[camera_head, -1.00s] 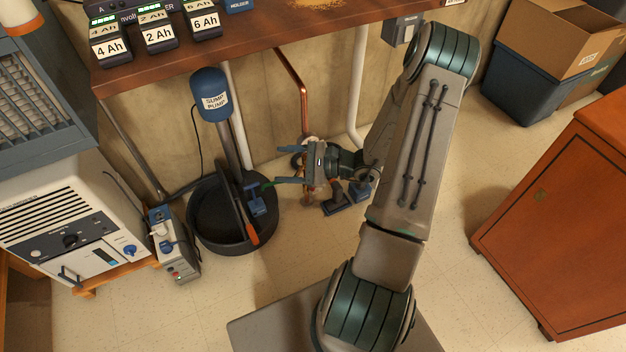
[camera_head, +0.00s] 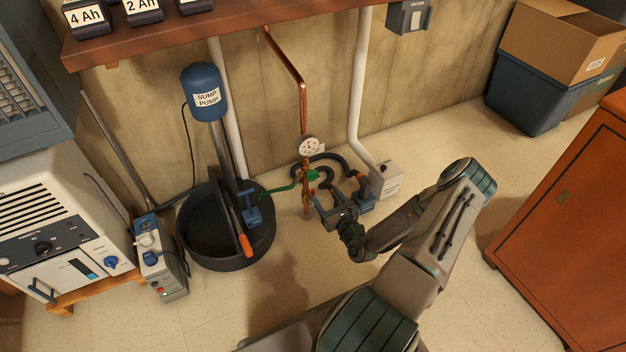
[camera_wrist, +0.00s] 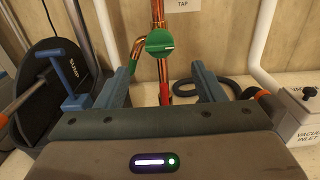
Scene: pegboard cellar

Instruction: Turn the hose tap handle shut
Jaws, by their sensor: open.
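A round green handle with a pale line across its face stands on the copper pipe, in the middle of the wrist view (camera_wrist: 160,43). In the head view the green handle (camera_head: 313,175) is small, below a pressure gauge (camera_head: 307,146). A thin green piece curves left from the pipe. A red part (camera_wrist: 164,94) sits lower on the pipe. My gripper (camera_wrist: 160,70) is open and empty, its two blue fingers on either side of the pipe, below the handle. In the head view my gripper (camera_head: 324,195) is close to the pipe. I see no contact with the handle.
A black sump basin (camera_head: 190,250) with a blue pump (camera_head: 204,90) stands left of the pipe. A vacuum inlet box (camera_head: 386,181) and a dark hose are to its right. A workbench (camera_head: 240,30) overhangs above. A wooden cabinet (camera_head: 570,240) is at right; floor between is clear.

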